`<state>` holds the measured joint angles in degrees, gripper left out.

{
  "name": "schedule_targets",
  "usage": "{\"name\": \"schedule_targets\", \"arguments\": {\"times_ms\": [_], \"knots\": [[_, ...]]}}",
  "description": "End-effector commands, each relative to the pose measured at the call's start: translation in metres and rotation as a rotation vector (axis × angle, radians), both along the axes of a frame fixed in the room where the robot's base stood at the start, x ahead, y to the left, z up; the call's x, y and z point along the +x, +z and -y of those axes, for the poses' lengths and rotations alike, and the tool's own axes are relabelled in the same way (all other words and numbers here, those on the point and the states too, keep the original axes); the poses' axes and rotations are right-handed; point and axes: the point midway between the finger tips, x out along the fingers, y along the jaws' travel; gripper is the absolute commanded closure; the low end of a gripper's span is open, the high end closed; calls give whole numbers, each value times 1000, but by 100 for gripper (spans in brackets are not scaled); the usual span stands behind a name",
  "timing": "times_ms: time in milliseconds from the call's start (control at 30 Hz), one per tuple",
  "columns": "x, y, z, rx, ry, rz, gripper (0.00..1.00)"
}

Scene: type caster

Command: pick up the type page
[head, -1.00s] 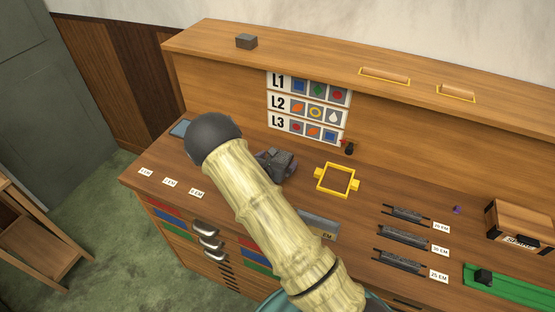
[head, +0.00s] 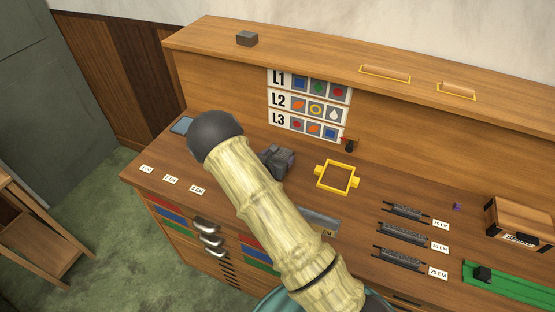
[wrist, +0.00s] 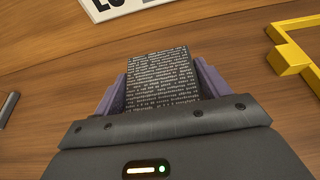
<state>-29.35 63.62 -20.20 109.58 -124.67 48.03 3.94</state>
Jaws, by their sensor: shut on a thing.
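The type page (wrist: 157,78) is a dark block covered in rows of small pale lettering. In the wrist view it stands between the two purple fingers of my gripper (wrist: 160,84), which are shut on its left and right sides. In the head view my gripper (head: 279,161) is over the desk, left of the yellow frame, partly behind my arm. The page cannot be made out there. I cannot tell whether its lower side touches the desk.
The yellow frame (head: 337,177) lies on the desk (head: 355,225) to the right of my gripper. Several dark labelled bars, one of them here (head: 405,212), lie farther right. A wooden box (head: 520,222) stands at the right edge. A sign with rows L1 to L3 (head: 307,106) is behind.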

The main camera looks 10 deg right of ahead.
Motion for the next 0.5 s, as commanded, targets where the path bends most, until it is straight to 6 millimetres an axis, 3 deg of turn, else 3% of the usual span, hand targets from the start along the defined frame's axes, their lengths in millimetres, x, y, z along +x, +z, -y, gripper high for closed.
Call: {"name": "schedule_targets", "arguments": {"times_ms": [33, 100, 500], "knots": [[0, 0, 0, 0, 1, 0, 82], [2, 3, 0, -2, 0, 8, 93], [2, 9, -1, -2, 3, 8, 93]]}}
